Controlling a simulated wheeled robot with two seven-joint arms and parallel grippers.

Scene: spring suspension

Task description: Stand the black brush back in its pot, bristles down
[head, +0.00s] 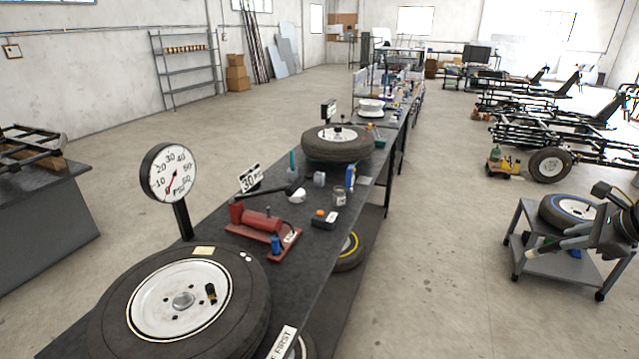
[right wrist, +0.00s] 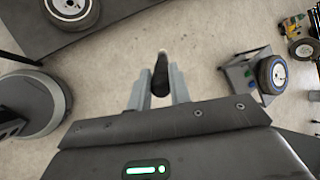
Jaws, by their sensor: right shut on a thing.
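My right gripper (head: 562,243) is over the floor on the right of the head view, in front of the low grey cart and well away from the bench. In the right wrist view the gripper (right wrist: 160,92) is shut on the black brush (right wrist: 160,76), a dark rod with a pale end pointing away from the wrist. On the bench stand a small jar (head: 338,196) and a grey cup-like container (head: 319,179); I cannot tell which is the pot. My left gripper is not in view.
The dark bench (head: 330,238) carries a large wheel (head: 255,300) in front, a pressure gauge (head: 168,172), a red pump (head: 262,225) and another tyre (head: 338,150) behind. A grey cart (head: 548,268) holds a blue-ringed wheel. Bare floor lies between bench and cart.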

